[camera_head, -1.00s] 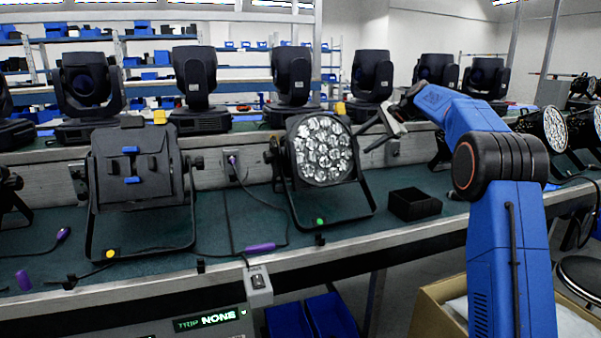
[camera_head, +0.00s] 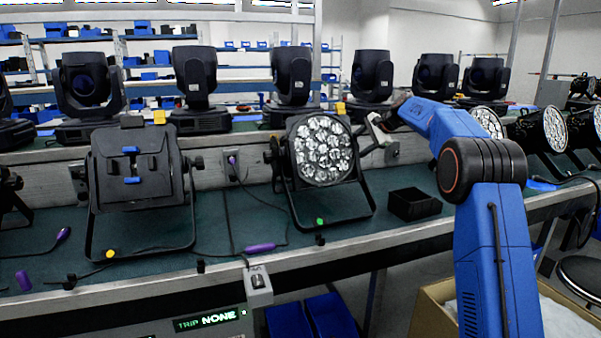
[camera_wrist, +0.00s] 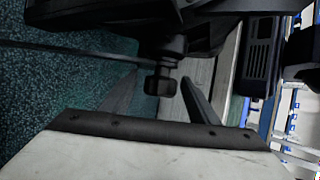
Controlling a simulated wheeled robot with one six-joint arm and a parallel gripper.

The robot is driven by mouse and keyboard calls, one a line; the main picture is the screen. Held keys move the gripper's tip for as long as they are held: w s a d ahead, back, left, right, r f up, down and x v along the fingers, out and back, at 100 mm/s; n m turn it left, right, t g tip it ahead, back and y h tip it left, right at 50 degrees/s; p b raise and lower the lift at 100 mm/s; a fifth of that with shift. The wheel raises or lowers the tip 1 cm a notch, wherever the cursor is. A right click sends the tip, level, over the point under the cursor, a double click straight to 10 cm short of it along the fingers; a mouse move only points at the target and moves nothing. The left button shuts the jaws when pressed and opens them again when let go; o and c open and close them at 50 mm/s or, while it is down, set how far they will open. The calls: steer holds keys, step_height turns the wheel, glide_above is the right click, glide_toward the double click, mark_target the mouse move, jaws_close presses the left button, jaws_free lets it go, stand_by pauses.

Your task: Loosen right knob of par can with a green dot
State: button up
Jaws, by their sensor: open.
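The par can (camera_head: 323,152) with a green dot (camera_head: 320,221) on its bracket base stands on the bench, its lens array facing forward. My gripper (camera_head: 362,141) is at its right side and covers the right knob in the head view. In the wrist view the black right knob (camera_wrist: 160,86) projects from the can's side toward my gripper (camera_wrist: 161,78). The two fingers are spread on either side of the knob, with visible gaps; no contact is clear.
A small black open box (camera_head: 414,204) sits to the right of the can. Another par can with a yellow dot (camera_head: 110,254) stands at the left. A purple-ended cable (camera_head: 260,247) lies along the front of the bench. Moving-head lights stand on the ledge behind.

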steer(key=c, duration=1.1)
steer(key=shift+c, duration=0.2)
steer(key=shift+s+d+f+t+y, duration=0.1)
steer(key=shift+t+y, duration=0.2)
steer(key=shift+t, duration=0.1)
steer(key=shift+n+t+y, duration=0.8)
steer(key=shift+t+y, duration=0.4)
steer(key=shift+t, duration=0.7)
steer(key=o, duration=1.1)
steer(key=shift+o, duration=0.2)
